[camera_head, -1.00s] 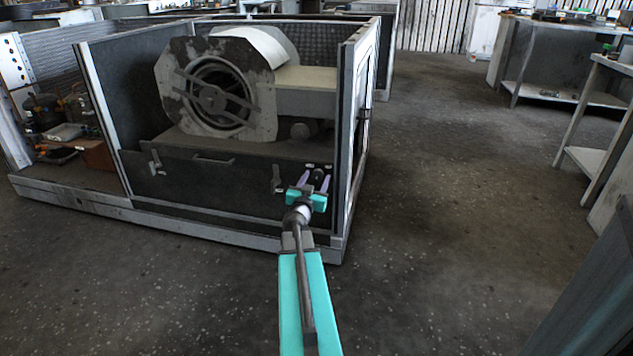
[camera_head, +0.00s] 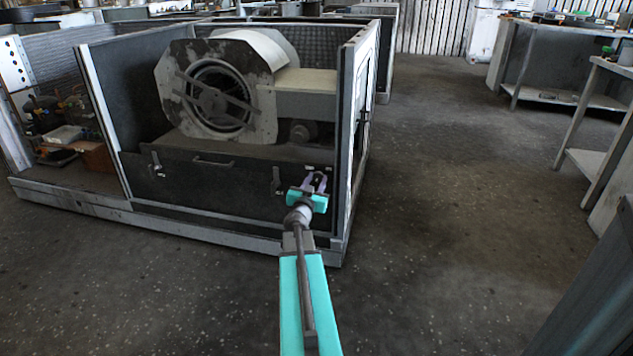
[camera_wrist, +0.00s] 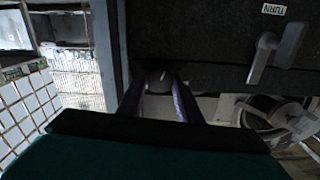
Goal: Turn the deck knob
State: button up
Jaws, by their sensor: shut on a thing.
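The deck knob (camera_wrist: 160,76) is a small dark round knob on the dark front panel (camera_head: 215,183), near its upper right corner. It is mostly covered by my fingers in the head view. My gripper (camera_head: 316,180) reaches the panel from the front, its two purple fingers on either side of the knob. In the wrist view my gripper (camera_wrist: 158,86) is shut on the knob, which shows between the fingertips. How far the knob is turned cannot be told.
A latch handle (camera_head: 276,180) sits just left of the knob; the wrist view shows it beside a TURN label (camera_wrist: 274,9). Another latch (camera_head: 155,164) and a bar handle (camera_head: 213,162) are further left. The blower (camera_head: 222,90) stands above. A frame post (camera_head: 345,150) is close on the right.

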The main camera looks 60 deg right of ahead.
jog(key=shift+m, duration=0.4)
jog(key=m+p, duration=0.2)
jog(key=m, duration=0.8)
jog(key=m+b, duration=0.2)
jog(key=m, duration=0.3)
jog(key=shift+f+m, duration=0.15)
jog(key=shift+m, duration=0.15)
jog(key=m+b, duration=0.2)
jog(key=m, duration=0.3)
jog(key=shift+m, duration=0.3)
jog(key=o, duration=1)
jog(key=shift+o, duration=0.2)
jog(key=shift+a, duration=0.15)
